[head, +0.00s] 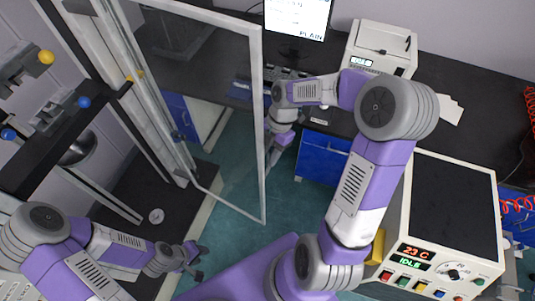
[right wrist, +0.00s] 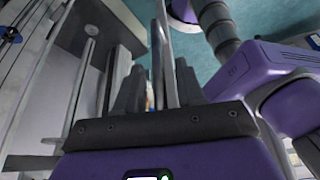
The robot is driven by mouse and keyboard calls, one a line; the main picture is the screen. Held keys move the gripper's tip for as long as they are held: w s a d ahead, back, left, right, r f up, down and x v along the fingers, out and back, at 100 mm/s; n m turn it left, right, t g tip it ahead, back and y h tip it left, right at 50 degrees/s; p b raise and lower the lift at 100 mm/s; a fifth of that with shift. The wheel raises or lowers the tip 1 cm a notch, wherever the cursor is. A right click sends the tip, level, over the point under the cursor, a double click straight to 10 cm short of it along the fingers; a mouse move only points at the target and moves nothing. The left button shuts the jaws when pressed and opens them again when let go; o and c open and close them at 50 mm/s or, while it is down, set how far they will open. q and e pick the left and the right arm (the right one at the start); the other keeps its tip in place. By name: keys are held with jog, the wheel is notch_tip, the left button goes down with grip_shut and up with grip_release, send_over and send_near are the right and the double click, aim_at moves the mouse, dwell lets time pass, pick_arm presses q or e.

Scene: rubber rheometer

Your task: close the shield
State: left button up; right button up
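The shield (head: 222,100), a clear panel in a pale metal frame, stands swung out from the machine frame at the left of the head view. My right arm reaches over to the far side of its free edge. My right gripper (head: 270,160) is beside that edge, partly hidden by the frame. In the right wrist view its two dark fingers (right wrist: 160,88) stand apart with a grey metal bar (right wrist: 164,50) between them, apparently the shield's frame. A narrow gap shows beside the left finger. My left gripper (head: 202,262) is open and empty, low in front of the machine.
The machine (head: 70,125) on the left has metal posts and blue and yellow knobs. A dark bench (head: 455,75) behind carries a monitor (head: 297,18) and a white device (head: 382,48). A control box (head: 452,205) stands at the right. Green floor (head: 240,165) shows below the shield.

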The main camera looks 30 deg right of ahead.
jog(key=shift+a+f, duration=0.1)
jog(key=shift+f, duration=0.2)
grip_shut()
jog(key=shift+s+a, duration=0.1)
